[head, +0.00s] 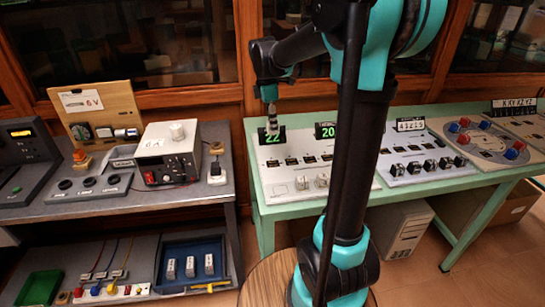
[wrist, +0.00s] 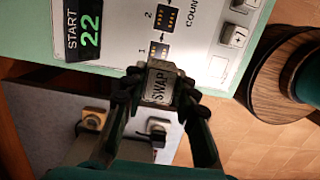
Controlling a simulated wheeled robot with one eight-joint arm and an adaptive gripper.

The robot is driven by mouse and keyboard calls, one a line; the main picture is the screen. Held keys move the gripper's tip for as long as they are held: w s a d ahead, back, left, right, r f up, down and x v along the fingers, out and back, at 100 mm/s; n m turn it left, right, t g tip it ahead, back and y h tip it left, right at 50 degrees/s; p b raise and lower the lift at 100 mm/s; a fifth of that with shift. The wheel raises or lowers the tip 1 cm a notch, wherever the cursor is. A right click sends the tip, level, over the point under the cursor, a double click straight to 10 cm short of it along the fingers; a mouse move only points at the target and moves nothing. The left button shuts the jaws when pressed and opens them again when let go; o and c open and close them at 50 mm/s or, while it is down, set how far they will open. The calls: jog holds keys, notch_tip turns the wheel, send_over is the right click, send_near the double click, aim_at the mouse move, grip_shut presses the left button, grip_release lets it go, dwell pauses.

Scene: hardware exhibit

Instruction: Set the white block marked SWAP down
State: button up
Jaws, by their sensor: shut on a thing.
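My gripper (wrist: 155,90) is shut on the white block marked SWAP (wrist: 160,82), with a finger on either side and the label facing the wrist camera. The block is at the left end of the white panel (wrist: 205,65), just beside the dark socket marked 1 (wrist: 158,50). I cannot tell whether it touches the panel. A second socket, marked 2 (wrist: 168,18), lies beyond it. In the head view my gripper (head: 272,126) points down in front of the START display (head: 270,138) reading 22; the block is hard to make out there.
White +1 blocks (wrist: 233,36) sit on the same panel, on a green table (head: 262,215). A grey bench (head: 130,200) with a meter box (head: 168,155) stands left, across a gap. A blue tray (head: 185,244) with white blocks is on its lower shelf.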

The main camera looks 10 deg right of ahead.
aim_at(274, 163)
notch_tip(274, 163, down, 14)
jog(key=shift+r, duration=0.1)
dwell(0.4)
jog(key=o, duration=1.1)
jog(key=r, duration=0.4)
jog(key=a+r, duration=0.1)
jog(key=r, duration=0.7)
jog(key=shift+a, duration=0.25)
